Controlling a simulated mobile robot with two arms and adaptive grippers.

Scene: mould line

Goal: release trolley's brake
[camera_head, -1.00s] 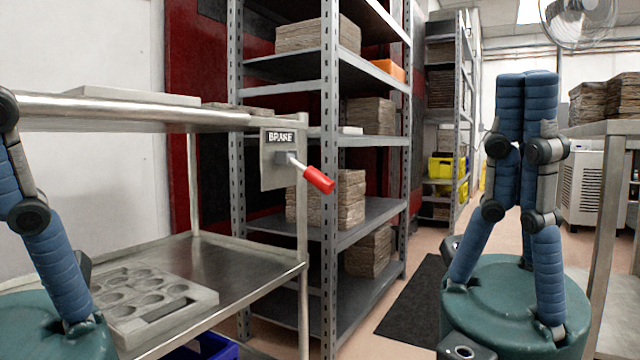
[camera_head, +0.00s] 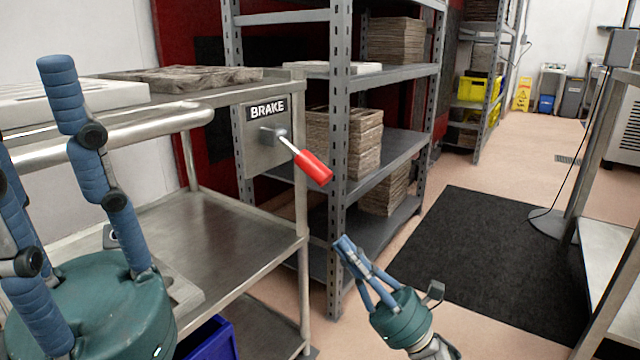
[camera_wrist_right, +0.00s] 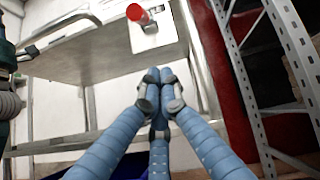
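The trolley (camera_head: 250,222) is a steel cart at the left with an upper and a lower shelf. A metal plate (camera_head: 258,160) labelled BRAKE is fixed at its right end. The brake lever there has a red handle (camera_head: 313,168) that slants down to the right. My right gripper (camera_head: 345,243) is below and right of the handle, apart from it, with its fingers drawn together and empty. The red handle is at the top of the right wrist view (camera_wrist_right: 137,13), beyond the closed fingertips. My left gripper (camera_head: 35,120) is open, its fingers spread, in front of the trolley's left part.
A grey shelving rack (camera_head: 340,120) with stacked brown blocks stands right behind the trolley's end. A blue bin (camera_head: 212,338) is under the lower shelf. A dark floor mat (camera_head: 480,270) lies to the right. A metal table (camera_head: 610,250) stands at the right edge.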

